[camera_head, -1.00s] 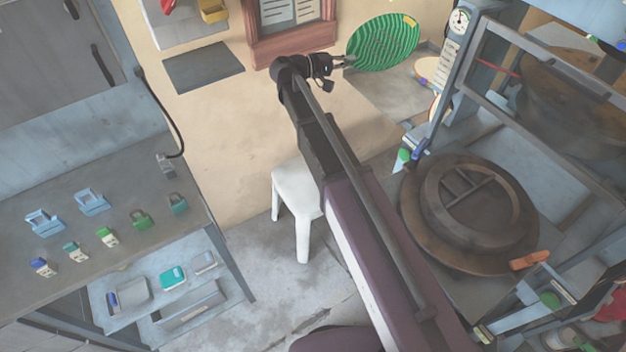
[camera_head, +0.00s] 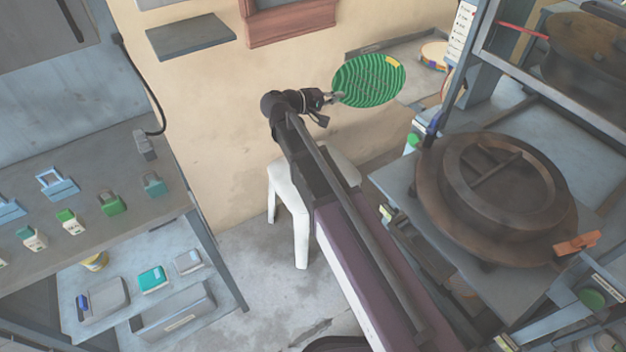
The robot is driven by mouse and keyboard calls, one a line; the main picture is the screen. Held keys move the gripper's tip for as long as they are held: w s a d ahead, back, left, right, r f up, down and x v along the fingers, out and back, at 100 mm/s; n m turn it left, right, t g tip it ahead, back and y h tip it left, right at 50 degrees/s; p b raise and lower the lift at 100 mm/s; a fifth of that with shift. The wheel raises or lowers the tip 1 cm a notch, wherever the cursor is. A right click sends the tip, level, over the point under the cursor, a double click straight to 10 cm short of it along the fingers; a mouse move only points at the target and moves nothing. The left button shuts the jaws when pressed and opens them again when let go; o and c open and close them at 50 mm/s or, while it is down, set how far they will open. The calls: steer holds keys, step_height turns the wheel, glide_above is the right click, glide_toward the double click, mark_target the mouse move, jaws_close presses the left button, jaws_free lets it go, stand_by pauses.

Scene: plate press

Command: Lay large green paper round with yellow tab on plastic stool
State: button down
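The large green paper round (camera_head: 366,82) is striped and has a yellow tab (camera_head: 393,62) at its upper right rim. My gripper (camera_head: 334,97) is shut on the left edge of the round and holds it up in the air, to the right of the wrist. The white plastic stool (camera_head: 289,205) stands on the floor against the beige wall, below and left of the round.
A press with a heavy round brown plate (camera_head: 497,195) stands at the right. A grey workbench (camera_head: 90,205) with padlocks and a lower shelf is at the left. A grey ledge (camera_head: 415,85) with a small colourful round disc (camera_head: 434,54) is behind the green round.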

steer(key=s+a+f+n+y+b, duration=0.1)
steer(key=s+a+f+y+b, duration=0.1)
steer(key=f+b, duration=0.8)
steer(key=s+a+f+n+t+y+b, duration=0.1)
steer(key=s+f+b, duration=0.4)
steer(key=f+b, duration=0.5)
steer(key=s+a+f+n+y+b, duration=0.2)
steer(key=f+b, duration=0.9)
steer(key=f, duration=0.7)
steer(key=shift+s+a+f+n+y, duration=0.15)
steer(key=shift+s+a+n+y, duration=0.15)
steer(key=shift+s+a+y, duration=0.4)
steer(key=shift+w+a, duration=0.1)
steer(key=shift+a, duration=0.05)
steer(key=w+a, duration=0.2)
steer(key=w, duration=0.2)
steer(key=w+a+f+b, duration=0.1)
steer(key=w+a, duration=0.1)
steer(key=w, duration=0.3)
steer(key=w+a, duration=0.2)
steer(key=w, duration=0.3)
steer(key=shift+w+a+f, duration=0.2)
steer(key=shift+w, duration=0.05)
steer(key=shift+f+b, duration=0.1)
steer(key=shift+b, duration=0.2)
steer(key=shift+f+b, duration=1.7)
steer(key=shift+b, duration=0.05)
